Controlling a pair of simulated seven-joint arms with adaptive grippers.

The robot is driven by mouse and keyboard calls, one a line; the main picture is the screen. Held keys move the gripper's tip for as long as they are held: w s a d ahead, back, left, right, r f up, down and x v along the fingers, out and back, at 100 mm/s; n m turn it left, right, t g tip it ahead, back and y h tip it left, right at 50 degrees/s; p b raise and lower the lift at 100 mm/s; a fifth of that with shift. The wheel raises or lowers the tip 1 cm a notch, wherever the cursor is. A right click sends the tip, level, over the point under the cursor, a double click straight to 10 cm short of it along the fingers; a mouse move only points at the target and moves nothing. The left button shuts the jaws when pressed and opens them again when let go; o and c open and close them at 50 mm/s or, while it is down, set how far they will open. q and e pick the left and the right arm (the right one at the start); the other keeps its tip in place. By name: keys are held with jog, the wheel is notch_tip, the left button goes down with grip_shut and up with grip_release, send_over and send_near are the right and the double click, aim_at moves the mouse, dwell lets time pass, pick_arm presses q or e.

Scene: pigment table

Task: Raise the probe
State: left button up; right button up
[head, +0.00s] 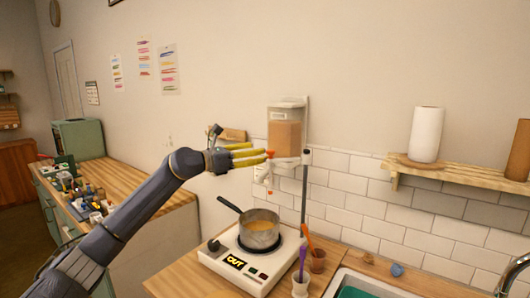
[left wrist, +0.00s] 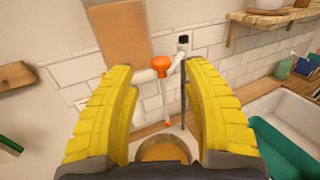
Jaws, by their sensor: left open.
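The probe appears to be the pale upright rod with an orange knob (left wrist: 160,64) on top, in the left wrist view. Its knob also shows in the head view (head: 270,153), and its rod runs down toward the pot (head: 259,232). A pale arm seems to join it to the dark upright pole (head: 304,195). My left gripper (head: 260,156) has yellow fingers and is open. In the left wrist view its fingers (left wrist: 160,78) stand on either side of the knob and rod, with gaps visible.
The pot stands on a white hot plate (head: 247,262) whose display seems to read "OUT". A clear container (head: 286,125) with tan contents is above the knob. Small cups (head: 318,262) and a sink (head: 385,281) are to the right. A shelf (head: 465,172) holds a paper roll.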

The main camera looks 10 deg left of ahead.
pick_arm(q)
jog(key=shift+v, duration=2.8)
